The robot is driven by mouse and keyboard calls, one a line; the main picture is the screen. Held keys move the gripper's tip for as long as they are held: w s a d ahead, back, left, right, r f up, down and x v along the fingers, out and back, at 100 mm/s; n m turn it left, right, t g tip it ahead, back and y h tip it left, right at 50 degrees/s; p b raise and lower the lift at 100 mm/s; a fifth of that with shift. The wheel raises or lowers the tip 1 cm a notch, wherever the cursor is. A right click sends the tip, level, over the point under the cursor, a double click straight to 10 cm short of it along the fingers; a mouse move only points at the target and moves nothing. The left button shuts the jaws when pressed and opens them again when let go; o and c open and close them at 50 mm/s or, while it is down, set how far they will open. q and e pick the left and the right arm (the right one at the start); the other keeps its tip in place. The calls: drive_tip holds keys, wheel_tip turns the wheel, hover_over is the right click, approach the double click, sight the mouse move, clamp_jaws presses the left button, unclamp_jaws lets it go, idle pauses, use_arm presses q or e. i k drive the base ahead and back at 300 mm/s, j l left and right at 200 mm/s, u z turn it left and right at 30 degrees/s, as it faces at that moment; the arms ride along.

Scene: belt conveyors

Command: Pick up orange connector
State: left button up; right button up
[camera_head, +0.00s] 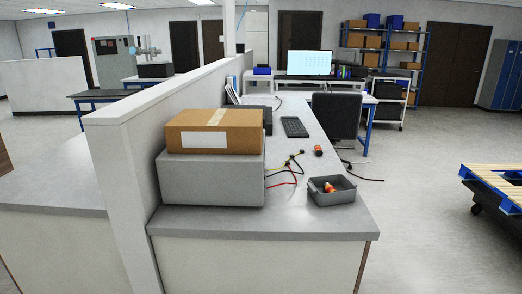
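An orange connector (318,150) with a dark end lies on the grey desk top, behind the grey bin and to the right of the cables. A second small orange piece (329,187) lies inside the open grey bin (345,198) near the front right of the desk; its exact shape is too small to tell. Neither of my grippers shows in the head view, so nothing is seen touching either orange piece.
A grey box with a cardboard box (215,131) on top stands on the desk's left. Red and black cables (290,170) lie beside it. A keyboard (294,127) and black chair (337,113) are farther back. The floor at right is open, with a pallet (497,182) at the edge.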

sight(318, 148)
drive_tip(key=i+l+u, duration=0.3)
drive_tip(key=l+u, duration=0.3)
drive_tip(key=i+l+u, duration=0.15)
drive_tip(key=l+u, duration=0.2)
drive_tip(key=l, duration=0.15)
drive_tip(key=i+l+u, duration=0.1)
drive_tip(key=l+u, duration=0.2)
drive_tip(key=l, duration=0.1)
